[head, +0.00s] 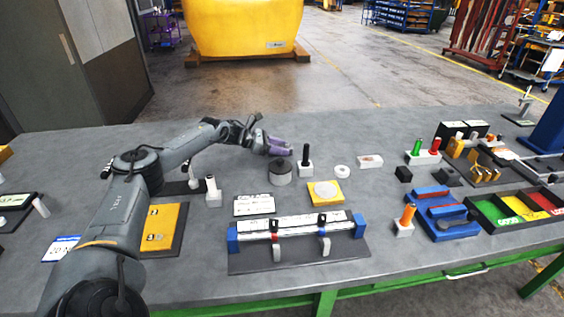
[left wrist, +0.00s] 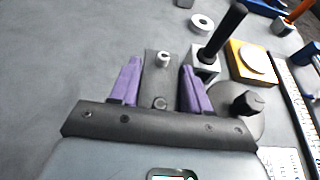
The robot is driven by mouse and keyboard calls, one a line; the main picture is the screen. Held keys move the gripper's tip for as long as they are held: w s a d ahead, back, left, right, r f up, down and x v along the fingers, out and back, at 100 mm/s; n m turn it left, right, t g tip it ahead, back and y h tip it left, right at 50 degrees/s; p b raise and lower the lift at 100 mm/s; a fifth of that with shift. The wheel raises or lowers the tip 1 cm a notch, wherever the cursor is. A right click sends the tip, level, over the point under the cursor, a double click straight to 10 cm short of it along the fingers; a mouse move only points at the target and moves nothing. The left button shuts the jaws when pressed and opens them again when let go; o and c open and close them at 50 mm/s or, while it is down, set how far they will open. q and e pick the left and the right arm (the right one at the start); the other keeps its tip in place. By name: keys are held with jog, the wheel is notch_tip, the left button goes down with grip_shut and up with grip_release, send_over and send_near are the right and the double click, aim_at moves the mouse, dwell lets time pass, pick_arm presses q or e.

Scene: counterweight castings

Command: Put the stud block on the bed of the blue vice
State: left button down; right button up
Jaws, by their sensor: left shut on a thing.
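My left gripper (head: 277,147) reaches over the back middle of the table, its purple fingers above and behind a round grey weight (head: 280,173). In the left wrist view the gripper (left wrist: 160,88) is shut on a dark grey block with a short silver stud, which I take to be the stud block (left wrist: 158,82). The block lies between both fingers; I cannot make it out in the head view. The blue vice (head: 450,230) stands at the right front, well away from the gripper, with dark and red parts on it. My right gripper is not in view.
A black-handled post block (head: 305,164) stands close right of the gripper, with a white ring (head: 342,171) and yellow block (head: 325,201) beyond. A blue-ended fixture (head: 300,250) fills the front middle. An orange-handled block (head: 404,228) stands left of the vice, coloured bins (head: 505,213) right.

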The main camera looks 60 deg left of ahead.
pick_arm(q)
jog(key=shift+f+b, duration=0.5)
jog(key=shift+f, duration=1.45)
jog(key=shift+a, duration=0.1)
jog(key=shift+f, duration=0.2)
jog(key=c, duration=0.5)
grip_release()
jog(key=shift+r, duration=0.1)
